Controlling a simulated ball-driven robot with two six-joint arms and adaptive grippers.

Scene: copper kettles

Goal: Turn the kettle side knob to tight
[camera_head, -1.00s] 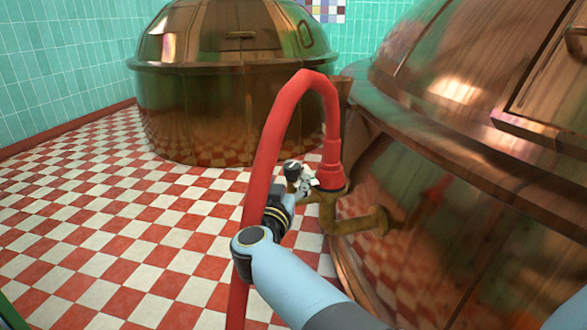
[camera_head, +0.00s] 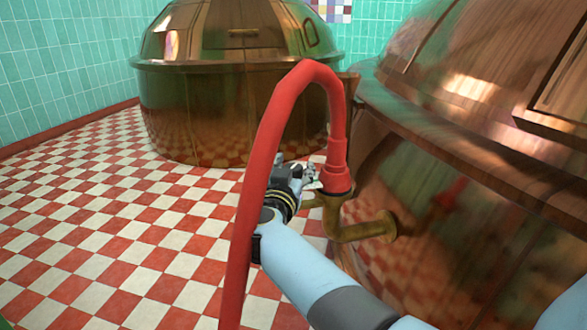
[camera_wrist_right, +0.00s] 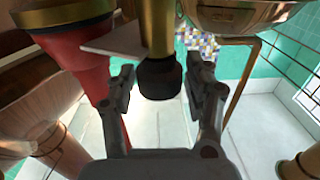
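The near copper kettle (camera_head: 420,200) fills the right of the head view. A brass pipe (camera_head: 362,231) comes out of its side and joins a red hose (camera_head: 333,160). The side knob (camera_wrist_right: 160,78) is black on a brass stem in the right wrist view; in the head view I cannot make it out behind my gripper. My right gripper (camera_head: 300,174) is at the pipe fitting, left of the hose end. In the right wrist view its fingers (camera_wrist_right: 162,88) stand apart on either side of the knob, with small gaps showing. My left gripper is not in view.
The red hose arches up and passes down close beside my right wrist. A second copper kettle (camera_head: 235,90) stands at the back. The red and white checkered floor (camera_head: 110,220) on the left is clear.

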